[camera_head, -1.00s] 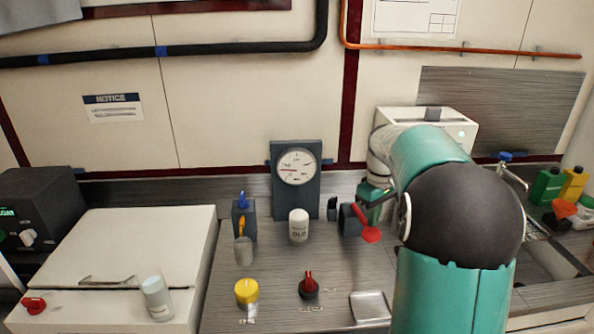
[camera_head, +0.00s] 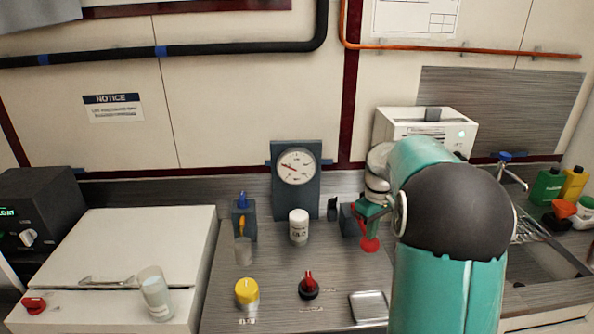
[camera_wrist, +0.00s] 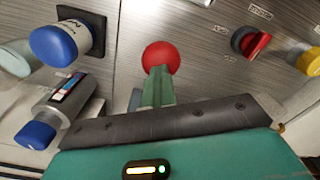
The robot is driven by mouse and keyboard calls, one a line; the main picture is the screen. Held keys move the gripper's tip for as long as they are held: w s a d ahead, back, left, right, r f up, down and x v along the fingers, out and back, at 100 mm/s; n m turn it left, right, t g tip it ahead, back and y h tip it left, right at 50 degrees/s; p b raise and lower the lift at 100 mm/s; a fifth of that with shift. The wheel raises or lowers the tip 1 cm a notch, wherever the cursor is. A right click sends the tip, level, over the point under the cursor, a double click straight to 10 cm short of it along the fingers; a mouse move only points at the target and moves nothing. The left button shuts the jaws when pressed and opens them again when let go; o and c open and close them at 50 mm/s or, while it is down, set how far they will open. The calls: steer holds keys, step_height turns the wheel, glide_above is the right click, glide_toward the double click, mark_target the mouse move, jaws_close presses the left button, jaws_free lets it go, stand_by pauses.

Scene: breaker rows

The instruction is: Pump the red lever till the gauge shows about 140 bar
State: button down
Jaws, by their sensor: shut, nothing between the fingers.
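The red lever (camera_head: 369,244) ends in a round red knob and points down and toward me from a dark block on the counter. In the wrist view its knob (camera_wrist: 161,57) shows just beyond my fingertips. My gripper (camera_head: 366,222) is shut and empty, right above the lever; its green fingers (camera_wrist: 157,86) hide the lever's shaft, and I cannot tell whether they touch it. The round white gauge (camera_head: 297,166) sits on a dark panel left of the lever. Its needle points left and slightly up; the numbers are too small to read.
A white bottle (camera_head: 299,226) stands left of the lever. A yellow knob (camera_head: 246,292), a red knob (camera_head: 308,286) and a metal tray (camera_head: 369,307) are nearer on the counter. A white box (camera_head: 430,124) stands behind my arm.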

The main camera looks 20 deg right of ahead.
steer(key=shift+w+f, duration=0.1)
steer(key=shift+f, duration=1.75)
steer(key=shift+r, duration=4.15)
steer(key=shift+f, duration=0.1)
steer(key=shift+f, duration=4.05)
steer(key=shift+r, duration=4.2)
steer(key=shift+f, duration=0.1)
